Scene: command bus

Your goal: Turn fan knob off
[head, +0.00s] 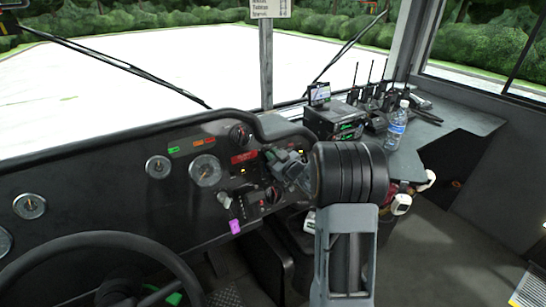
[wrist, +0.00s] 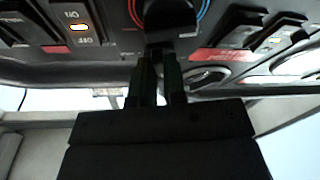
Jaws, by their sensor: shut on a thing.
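My gripper (wrist: 160,70) reaches up to a dark knob (wrist: 172,17) on the dashboard in the wrist view. Its two narrow fingers are shut on the knob, which has red and blue arcs around it. In the head view my gripper (head: 270,155) is at the dash panel, right of the gauges, and covers the knob it holds. Two other round black knobs show there: one upper left of the gripper (head: 240,135) and one below it (head: 273,194). Which way the held knob points is hard to tell.
In the wrist view, rocker switches (wrist: 78,27) flank the knob closely on both sides. In the head view, the steering wheel (head: 110,240) is at lower left. A radio (head: 335,121) and water bottle (head: 396,128) stand on the right ledge.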

